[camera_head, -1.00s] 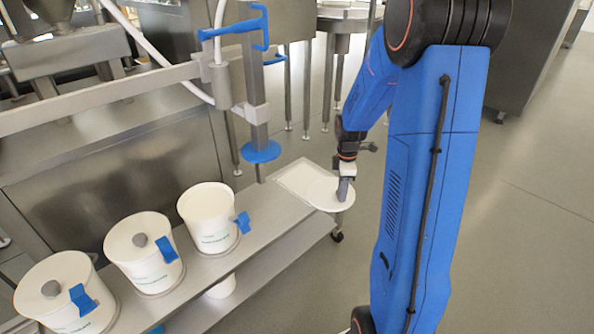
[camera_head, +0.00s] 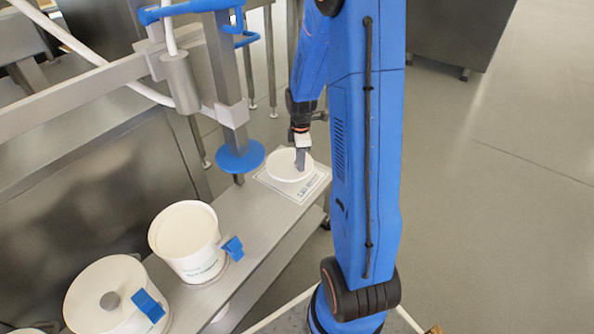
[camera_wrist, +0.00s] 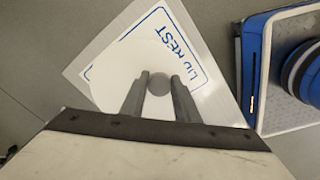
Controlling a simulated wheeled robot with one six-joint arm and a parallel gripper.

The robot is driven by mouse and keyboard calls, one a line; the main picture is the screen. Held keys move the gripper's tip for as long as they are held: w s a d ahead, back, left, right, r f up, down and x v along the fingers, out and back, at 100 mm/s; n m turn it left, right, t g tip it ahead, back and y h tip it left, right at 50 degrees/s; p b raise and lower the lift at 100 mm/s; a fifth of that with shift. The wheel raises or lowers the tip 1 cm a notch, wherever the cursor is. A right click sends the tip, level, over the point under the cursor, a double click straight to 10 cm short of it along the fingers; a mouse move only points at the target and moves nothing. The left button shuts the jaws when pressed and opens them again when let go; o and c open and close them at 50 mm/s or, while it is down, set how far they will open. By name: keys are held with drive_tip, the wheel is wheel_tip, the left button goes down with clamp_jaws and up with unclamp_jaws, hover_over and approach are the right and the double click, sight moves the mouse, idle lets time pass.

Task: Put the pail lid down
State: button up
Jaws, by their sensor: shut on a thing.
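The white round pail lid (camera_head: 284,172) is over the lid rest mat (camera_head: 318,183) at the far end of the bench. My gripper (camera_head: 300,163) points down and is shut on the lid's grey knob. In the wrist view the knob (camera_wrist: 159,85) sits between my two fingertips (camera_wrist: 158,82), and the white lid (camera_wrist: 118,66) covers part of the mat (camera_wrist: 172,22) printed "LID REST". I cannot tell whether the lid touches the mat. An open white pail (camera_head: 187,243) with a blue clip stands nearer on the bench.
A lidded pail (camera_head: 90,293) stands beside the open one at lower left. A blue disc on a metal post (camera_head: 240,157) is close left of the lid. Steel framework (camera_head: 120,75) runs above the bench. Floor on the right is clear.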

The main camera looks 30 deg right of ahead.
drive_tip(key=shift+f, duration=2.65)
drive_tip(key=shift+f, duration=0.1)
drive_tip(key=o, duration=1.1)
